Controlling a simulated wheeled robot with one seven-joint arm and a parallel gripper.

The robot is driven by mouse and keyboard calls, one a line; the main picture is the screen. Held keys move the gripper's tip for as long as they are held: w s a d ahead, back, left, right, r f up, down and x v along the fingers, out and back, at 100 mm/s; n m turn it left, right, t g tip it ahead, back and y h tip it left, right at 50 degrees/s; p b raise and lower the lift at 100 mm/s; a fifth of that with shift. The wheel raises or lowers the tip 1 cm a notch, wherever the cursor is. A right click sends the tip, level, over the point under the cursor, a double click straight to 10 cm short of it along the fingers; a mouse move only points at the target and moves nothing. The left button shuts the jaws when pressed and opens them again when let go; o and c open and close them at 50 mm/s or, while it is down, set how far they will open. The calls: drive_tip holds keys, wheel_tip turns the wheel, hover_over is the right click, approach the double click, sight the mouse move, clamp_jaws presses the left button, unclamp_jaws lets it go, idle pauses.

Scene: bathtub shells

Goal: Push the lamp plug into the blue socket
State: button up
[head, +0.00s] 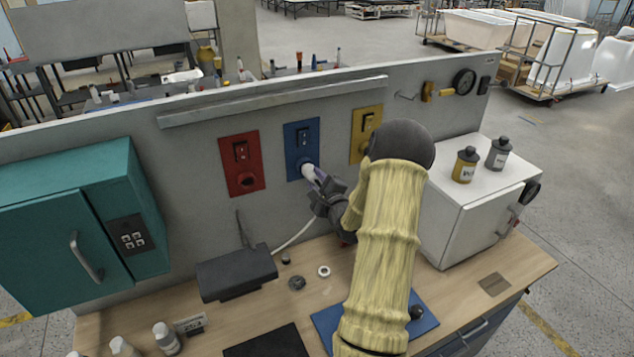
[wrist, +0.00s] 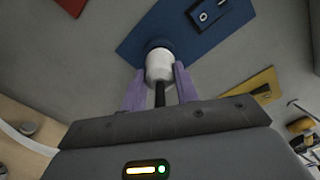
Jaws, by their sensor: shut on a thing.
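The blue socket plate (head: 300,139) is on the grey upright panel, between a red and a yellow one, with a switch above its round opening. It also shows in the wrist view (wrist: 175,28). The white lamp plug (head: 308,171) is at that opening, and in the wrist view the plug (wrist: 159,66) points straight into it. My gripper (head: 318,179) is shut on the plug, with its purple fingers (wrist: 158,80) on either side. The plug's front end is hidden at the opening, so I cannot tell how deep it sits.
A red socket plate (head: 240,164) is to the left and a yellow one (head: 366,132) to the right. A teal cabinet (head: 75,225) stands left, a white box (head: 475,205) right. A black lamp (head: 236,272) lies on the wooden bench, joined to a white cable (head: 296,236).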

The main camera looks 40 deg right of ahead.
drive_tip(key=shift+w, duration=0.35)
drive_tip(key=shift+w+d, duration=0.15)
drive_tip(key=shift+w, duration=0.1)
drive_tip(key=o, duration=1.1)
drive_tip(key=shift+c, duration=0.2)
drive_tip(key=shift+s+f+b, duration=0.1)
drive_tip(key=shift+s+b, duration=0.25)
drive_tip(key=shift+s, duration=0.1)
drive_tip(key=b+v, duration=0.6)
drive_tip(key=v, duration=1)
drive_tip(key=shift+a, duration=0.3)
